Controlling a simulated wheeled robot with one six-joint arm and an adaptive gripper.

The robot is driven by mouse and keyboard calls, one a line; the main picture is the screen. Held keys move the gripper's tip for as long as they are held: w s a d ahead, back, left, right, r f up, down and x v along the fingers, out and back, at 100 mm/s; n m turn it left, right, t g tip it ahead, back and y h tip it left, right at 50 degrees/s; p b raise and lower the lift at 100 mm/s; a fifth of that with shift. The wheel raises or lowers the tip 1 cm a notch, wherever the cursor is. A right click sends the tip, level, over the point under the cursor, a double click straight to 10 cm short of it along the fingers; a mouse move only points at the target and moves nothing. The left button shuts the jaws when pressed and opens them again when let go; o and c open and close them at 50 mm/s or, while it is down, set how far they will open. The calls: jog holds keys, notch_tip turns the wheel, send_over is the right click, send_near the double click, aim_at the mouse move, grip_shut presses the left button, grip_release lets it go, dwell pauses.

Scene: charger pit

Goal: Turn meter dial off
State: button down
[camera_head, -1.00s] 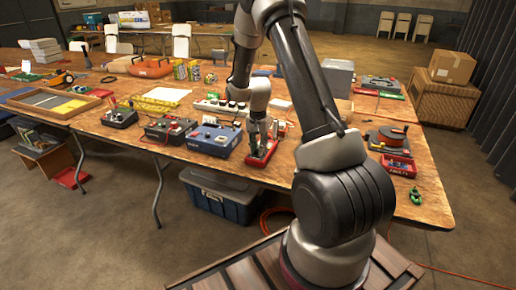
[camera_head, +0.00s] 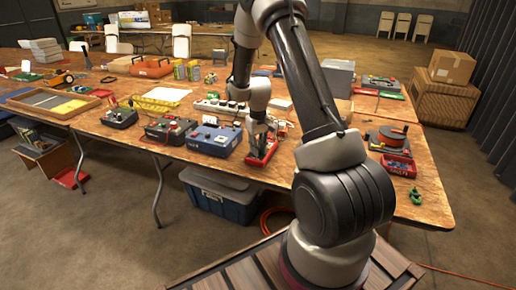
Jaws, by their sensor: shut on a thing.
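The meter (camera_head: 254,161) is a small red-edged unit near the front edge of the wooden table, right of the blue box. My gripper (camera_head: 260,147) comes down over it from above and covers much of its face. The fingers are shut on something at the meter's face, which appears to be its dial. The dial itself is hidden behind the fingers and too small to make out, so its setting cannot be read.
A blue box with knobs (camera_head: 215,140) stands close left of the meter, with dark boxes (camera_head: 170,130) farther left. A white power strip (camera_head: 215,105) lies behind.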

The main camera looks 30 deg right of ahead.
jog(key=n, duration=0.3)
jog(key=shift+n, duration=2.2)
jog(key=c, duration=1.2)
grip_release()
jog(key=shift+c, duration=0.2)
notch_tip(320, 180, up, 12)
